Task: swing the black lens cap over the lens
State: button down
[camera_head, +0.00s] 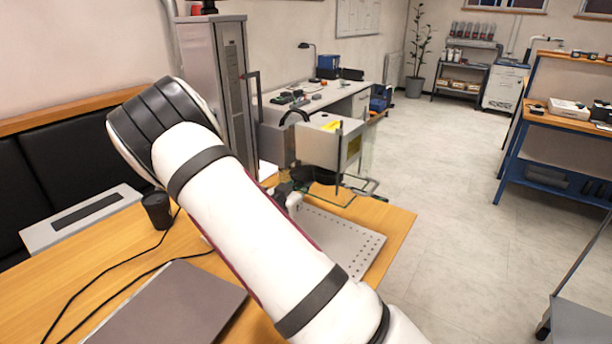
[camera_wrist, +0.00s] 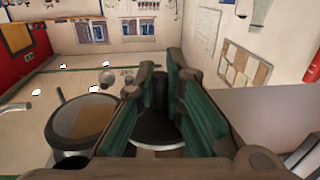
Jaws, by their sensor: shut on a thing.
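In the wrist view my gripper (camera_wrist: 164,90) has its green-padded fingers close together around a dark piece. The black lens cap (camera_wrist: 155,130) shows as a round dark disc between and below the fingers, and they are shut on it. The lens (camera_wrist: 82,122), a dark ring around a tan and grey glass face, sits to the left of the fingers. The cap is beside the lens, and the glass looks uncovered. In the head view the grey laser marker head (camera_head: 318,148) stands beyond my arm. My gripper (camera_head: 284,190) is small there, and cap and lens cannot be made out.
A perforated metal plate (camera_head: 340,238) lies on the wooden table (camera_head: 398,225) below the marker. A laptop (camera_head: 175,305), a black cup (camera_head: 157,211) and cables lie to the left. A tall grey cabinet (camera_head: 205,80) stands behind.

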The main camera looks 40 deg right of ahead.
jog(key=shift+s+t, duration=0.1)
jog(key=shift+t, duration=0.2)
jog(key=c, duration=1.7)
grip_release()
jog(key=shift+o, duration=0.2)
